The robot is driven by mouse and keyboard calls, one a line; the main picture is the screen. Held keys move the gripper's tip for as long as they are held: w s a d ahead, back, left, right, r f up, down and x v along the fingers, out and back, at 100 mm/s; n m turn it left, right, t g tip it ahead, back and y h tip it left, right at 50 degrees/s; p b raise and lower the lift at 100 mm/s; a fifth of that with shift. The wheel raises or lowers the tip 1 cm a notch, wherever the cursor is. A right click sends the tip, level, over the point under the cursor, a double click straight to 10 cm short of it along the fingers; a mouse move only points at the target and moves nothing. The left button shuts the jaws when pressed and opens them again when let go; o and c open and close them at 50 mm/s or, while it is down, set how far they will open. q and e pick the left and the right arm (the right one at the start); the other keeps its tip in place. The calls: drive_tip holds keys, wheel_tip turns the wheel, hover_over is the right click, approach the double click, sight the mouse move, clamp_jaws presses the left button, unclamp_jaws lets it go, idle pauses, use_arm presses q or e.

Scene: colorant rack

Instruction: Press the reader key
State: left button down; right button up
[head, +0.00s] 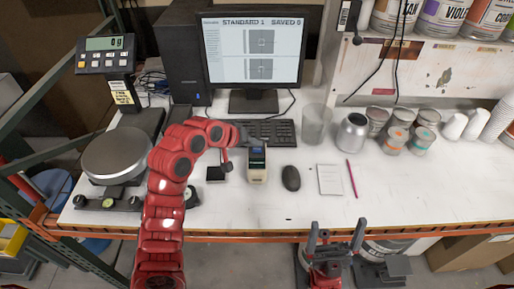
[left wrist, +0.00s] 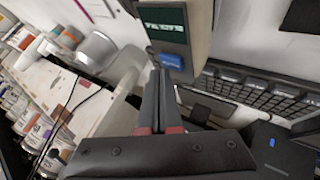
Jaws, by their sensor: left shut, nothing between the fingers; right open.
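The reader (head: 257,165) is a small pale handheld device with a dark screen, lying on the white table in front of the keyboard. In the left wrist view the reader (left wrist: 200,38) shows a green-lit screen and a blue key (left wrist: 171,61) below it. My left gripper (head: 249,143) is shut and empty, at the reader's upper end. In the left wrist view its fingertips (left wrist: 162,73) are right by the blue key; I cannot tell whether they touch it. My right gripper (head: 336,230) is open and empty, in front of the table's front edge.
A monitor (head: 252,45) reads "STANDARD 1" and "SAVED 0". A keyboard (head: 268,132) lies behind the reader, a mouse (head: 291,178) to its right. A scale (head: 115,155) stands at left. A notepad (head: 330,180), pencil (head: 352,178), glass (head: 315,124) and several cans are at right.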

sight(255, 151)
use_arm(q)
drive_tip(key=shift+r, duration=0.3)
drive_tip(key=shift+r+p, duration=1.1)
drive_tip(key=shift+r, duration=1.45)
